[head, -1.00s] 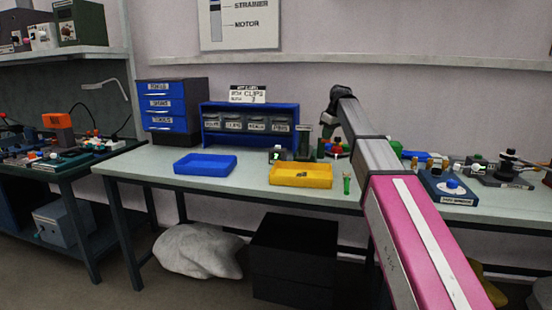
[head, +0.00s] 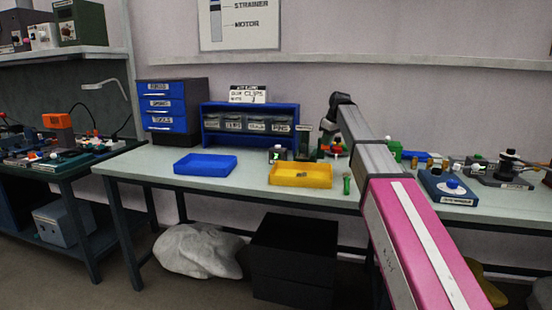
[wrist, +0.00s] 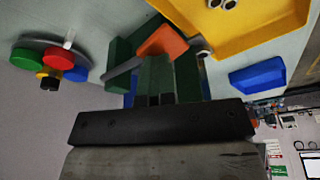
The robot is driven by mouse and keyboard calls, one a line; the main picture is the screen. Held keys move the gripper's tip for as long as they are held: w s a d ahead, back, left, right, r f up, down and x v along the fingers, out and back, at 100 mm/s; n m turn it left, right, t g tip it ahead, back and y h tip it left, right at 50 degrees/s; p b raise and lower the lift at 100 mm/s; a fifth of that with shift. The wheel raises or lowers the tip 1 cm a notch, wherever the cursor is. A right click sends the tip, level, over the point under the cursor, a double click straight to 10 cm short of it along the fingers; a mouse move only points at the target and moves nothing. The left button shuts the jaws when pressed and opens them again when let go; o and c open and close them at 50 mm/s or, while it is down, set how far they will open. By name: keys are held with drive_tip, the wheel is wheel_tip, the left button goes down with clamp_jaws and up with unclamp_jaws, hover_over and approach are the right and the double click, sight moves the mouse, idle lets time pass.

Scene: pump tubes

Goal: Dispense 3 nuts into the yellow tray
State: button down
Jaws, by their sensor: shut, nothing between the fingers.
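A dark green upright dispenser (head: 306,141) stands behind the tray. The wrist view shows green parts (wrist: 120,60) and an orange piece (wrist: 163,43) close ahead of my gripper (wrist: 154,100). My gripper is shut and empty; whether it touches the green parts I cannot tell. In the head view its fingers are unclear.
A blue tray (head: 205,165) lies left of the yellow one. A blue bin rack (head: 250,122) stands behind. A small green item (head: 347,184) stands right of the yellow tray. A wheel with coloured knobs (wrist: 55,60) is left in the wrist view.

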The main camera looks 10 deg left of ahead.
wheel_tip(320, 180, down, 2)
drive_tip(key=shift+w+r, duration=0.1)
wheel_tip(320, 180, up, 10)
idle(0.9)
idle(0.7)
